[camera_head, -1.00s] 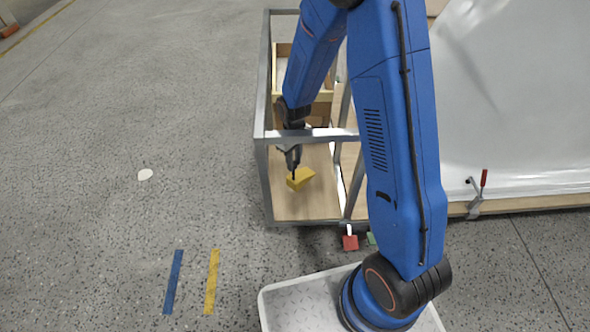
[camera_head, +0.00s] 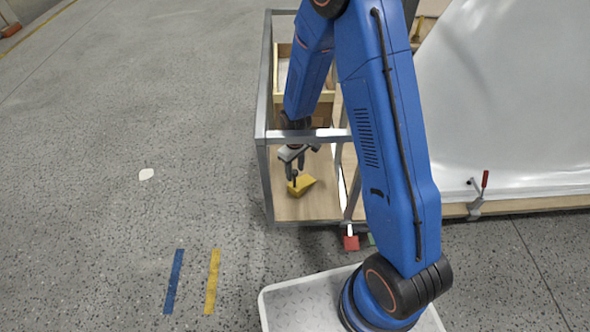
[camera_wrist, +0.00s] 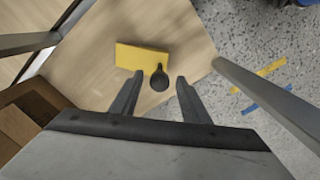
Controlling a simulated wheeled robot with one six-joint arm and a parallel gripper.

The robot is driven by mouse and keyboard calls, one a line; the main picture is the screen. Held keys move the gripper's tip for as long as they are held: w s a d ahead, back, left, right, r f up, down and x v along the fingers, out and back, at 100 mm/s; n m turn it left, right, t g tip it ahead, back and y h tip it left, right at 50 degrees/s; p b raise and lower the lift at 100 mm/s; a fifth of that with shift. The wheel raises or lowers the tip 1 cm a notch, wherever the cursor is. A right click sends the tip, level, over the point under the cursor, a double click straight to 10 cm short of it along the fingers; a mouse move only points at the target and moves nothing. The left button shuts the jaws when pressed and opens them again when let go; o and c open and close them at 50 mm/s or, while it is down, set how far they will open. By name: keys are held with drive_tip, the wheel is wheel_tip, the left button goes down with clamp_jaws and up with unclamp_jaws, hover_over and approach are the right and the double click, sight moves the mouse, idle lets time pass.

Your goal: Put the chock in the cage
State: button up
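The yellow chock (camera_head: 305,185), a wedge with a dark round-topped handle (camera_wrist: 159,78), is inside the grey-framed cage (camera_head: 262,150). It appears to rest on the cage's wooden floor (camera_head: 290,209). It also shows in the wrist view (camera_wrist: 135,57). My gripper (camera_head: 296,172) reaches down into the cage just above the chock. In the wrist view, its two fingers (camera_wrist: 158,80) are spread apart, with the handle between their tips and gaps on both sides. Nothing is held.
The cage's upper rail (camera_head: 310,135) runs close to my wrist. A wooden box (camera_head: 283,75) stands in the back of the cage. A large white shell (camera_head: 510,110) and a red-handled clamp (camera_head: 480,190) are at right. The floor at left is open, with blue and yellow tape strips.

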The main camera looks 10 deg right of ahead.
drive_tip(key=shift+r, duration=0.1)
wheel_tip(320, 180, up, 12)
idle(0.9)
drive_tip(key=shift+r, duration=0.15)
